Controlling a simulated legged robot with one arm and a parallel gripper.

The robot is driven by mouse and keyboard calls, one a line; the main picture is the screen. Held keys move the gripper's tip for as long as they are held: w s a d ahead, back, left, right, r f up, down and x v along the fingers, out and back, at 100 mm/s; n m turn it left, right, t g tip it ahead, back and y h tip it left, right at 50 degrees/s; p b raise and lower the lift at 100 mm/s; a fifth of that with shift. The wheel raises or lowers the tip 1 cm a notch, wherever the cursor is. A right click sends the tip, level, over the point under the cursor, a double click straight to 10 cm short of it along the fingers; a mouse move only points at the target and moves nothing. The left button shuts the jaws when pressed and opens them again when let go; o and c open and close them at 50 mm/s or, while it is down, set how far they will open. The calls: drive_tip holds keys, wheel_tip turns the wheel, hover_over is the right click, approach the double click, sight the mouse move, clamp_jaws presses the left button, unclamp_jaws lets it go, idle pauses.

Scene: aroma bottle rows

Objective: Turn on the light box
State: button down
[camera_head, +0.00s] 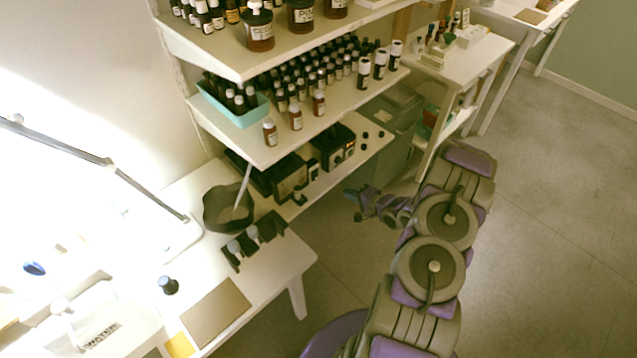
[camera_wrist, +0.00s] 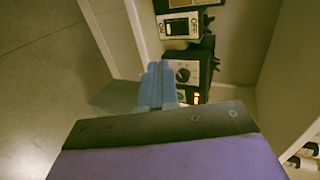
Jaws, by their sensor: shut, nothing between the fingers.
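No thing in view carries a readable light box label, so I cannot tell for sure which one it is. In the wrist view a small switch box (camera_wrist: 182,27) with a white face shows ON and OFF markings. Beside it is a black box with a dial (camera_wrist: 184,73) and a small orange light. In the head view, black boxes (camera_head: 290,179) and (camera_head: 336,145) stand on the lowest shelf. My gripper's blue fingers (camera_wrist: 158,72) are shut and empty, partly covering the view of the dial box's edge. In the head view my gripper (camera_head: 353,200) is off the shelf's front edge.
The lowest shelf (camera_head: 367,147) lies under a shelf (camera_head: 251,149) crowded with small bottles. A white table (camera_head: 255,283) stands at the left with a dark pot (camera_head: 226,209) and a brown mat (camera_head: 215,312). Open floor (camera_head: 545,255) is at the right.

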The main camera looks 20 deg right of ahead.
drive_tip(key=a, duration=0.1)
drive_tip(key=b, duration=0.4)
approach(316, 175)
drive_tip(key=w+f, duration=0.1)
drive_tip(key=w+a+f, duration=0.1)
drive_tip(key=w+f, duration=0.2)
drive_tip(key=f, duration=0.1)
drive_tip(key=shift+w+a+f, duration=0.1)
drive_tip(key=shift+w+a, duration=0.2)
drive_tip(key=shift+a, duration=0.1)
drive_tip(key=shift+w, duration=0.35)
drive_tip(key=shift+d, duration=0.2)
drive_tip(key=shift+a, duration=0.1)
